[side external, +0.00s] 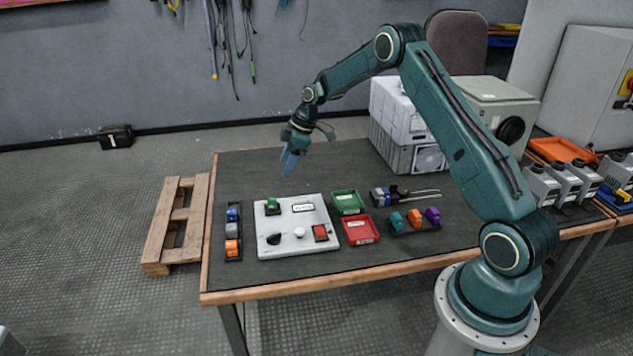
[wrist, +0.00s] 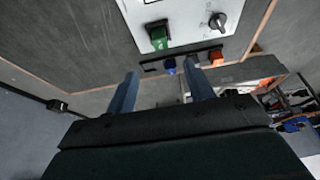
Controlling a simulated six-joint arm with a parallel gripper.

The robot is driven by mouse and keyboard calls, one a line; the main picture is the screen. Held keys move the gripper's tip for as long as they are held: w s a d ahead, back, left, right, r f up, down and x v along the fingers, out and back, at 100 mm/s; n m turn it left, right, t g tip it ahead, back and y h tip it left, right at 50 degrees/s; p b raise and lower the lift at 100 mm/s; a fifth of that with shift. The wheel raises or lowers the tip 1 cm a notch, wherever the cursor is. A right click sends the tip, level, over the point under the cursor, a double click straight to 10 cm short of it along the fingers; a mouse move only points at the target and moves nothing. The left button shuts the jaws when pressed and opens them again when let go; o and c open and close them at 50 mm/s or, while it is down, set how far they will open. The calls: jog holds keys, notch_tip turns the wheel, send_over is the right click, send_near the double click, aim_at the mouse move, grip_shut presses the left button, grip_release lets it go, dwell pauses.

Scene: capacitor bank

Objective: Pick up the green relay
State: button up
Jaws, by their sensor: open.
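The green relay (side external: 272,206) sits on the upper left of a white panel (side external: 285,244) lying on the dark table. It also shows near the top of the wrist view (wrist: 158,38), on the panel's edge side. My gripper (side external: 289,164) is above the table, behind and higher than the panel, with blue fingers pointing down. In the wrist view the two fingers (wrist: 162,80) are apart with nothing between them, and the relay is beyond their tips. The gripper is open, empty and not touching the relay.
The panel also carries a black knob (side external: 273,239), a white button (side external: 299,232) and a red switch (side external: 320,232). A strip of blue and orange blocks (side external: 232,248) is left. Green (side external: 348,202) and red (side external: 360,230) trays and another block strip (side external: 414,220) are right.

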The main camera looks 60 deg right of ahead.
send_over(271, 199)
jog(key=s+d, duration=0.2)
notch_tip(271, 199, down, 7)
jog(key=shift+a, duration=0.1)
jog(key=shift+x, duration=2.45)
jog(key=c, duration=1.1)
jog(key=shift+r, duration=0.15)
notch_tip(271, 199, up, 20)
jog(key=shift+f, duration=0.1)
